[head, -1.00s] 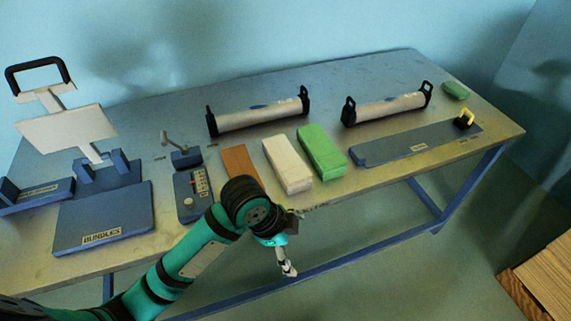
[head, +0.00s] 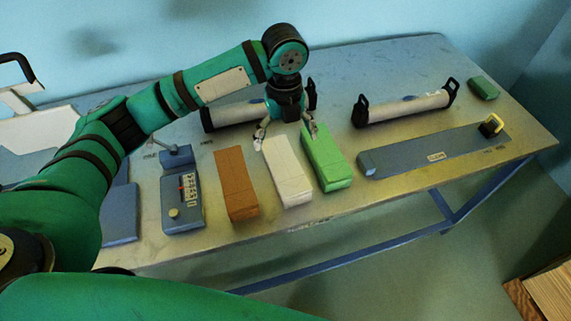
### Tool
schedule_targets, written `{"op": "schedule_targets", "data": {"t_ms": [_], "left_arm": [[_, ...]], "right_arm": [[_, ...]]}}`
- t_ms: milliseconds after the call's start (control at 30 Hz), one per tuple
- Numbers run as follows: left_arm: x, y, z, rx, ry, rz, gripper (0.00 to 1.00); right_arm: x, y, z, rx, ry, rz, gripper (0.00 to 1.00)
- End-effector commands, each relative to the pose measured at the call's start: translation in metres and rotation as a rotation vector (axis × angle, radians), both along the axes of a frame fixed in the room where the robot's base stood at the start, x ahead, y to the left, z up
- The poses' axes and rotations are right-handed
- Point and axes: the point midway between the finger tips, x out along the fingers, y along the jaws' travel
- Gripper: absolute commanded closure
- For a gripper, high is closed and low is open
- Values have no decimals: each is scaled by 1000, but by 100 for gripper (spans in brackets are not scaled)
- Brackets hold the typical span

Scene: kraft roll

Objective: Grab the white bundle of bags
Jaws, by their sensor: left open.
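The white bundle of bags (head: 289,178) lies on the table, between a brown bundle (head: 236,184) on its left and a green bundle (head: 326,160) on its right. My left gripper (head: 286,137) is open and points down over the far end of the white bundle. One finger is by its far left corner, the other by the far end of the green bundle. I cannot tell how high the fingertips are above the bundle. My right gripper is not in view.
Two silver rolls with black end handles stand behind, one partly hidden by my arm (head: 228,115), one at right (head: 405,106). A blue device (head: 182,203) is at left. A long blue board (head: 435,153) and a small green block (head: 483,88) are at right.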

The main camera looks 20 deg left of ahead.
Motion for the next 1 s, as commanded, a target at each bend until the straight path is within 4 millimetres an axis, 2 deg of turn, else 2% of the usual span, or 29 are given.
{"op": "schedule_targets", "data": {"t_ms": [33, 100, 200, 267, 400, 500, 567, 667, 800, 1000], "left_arm": [[-1, 1, -12, 2, 4, 2, 1], [0, 1, -27, 2, 4, 3, 1], [0, 0, -48, 0, 3, 3, 1], [0, 1, -59, 1, 2, 3, 1], [1, 0, -75, 0, -1, 3, 1], [1, 0, -80, 0, -1, 2, 1], [1, 0, -84, -1, -1, 2, 1], [3, 3, -96, 1, 1, 5, 1], [5, 4, -118, 0, 0, 4, 1], [6, 4, -132, 0, -3, 2, 1]], "right_arm": [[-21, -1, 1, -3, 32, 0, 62], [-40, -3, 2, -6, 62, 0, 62], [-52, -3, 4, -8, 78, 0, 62], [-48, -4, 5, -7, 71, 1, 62], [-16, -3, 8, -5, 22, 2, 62], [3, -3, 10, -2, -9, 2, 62], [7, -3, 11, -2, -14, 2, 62], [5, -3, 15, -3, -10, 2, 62], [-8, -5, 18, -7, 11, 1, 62], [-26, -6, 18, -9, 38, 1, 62]]}}
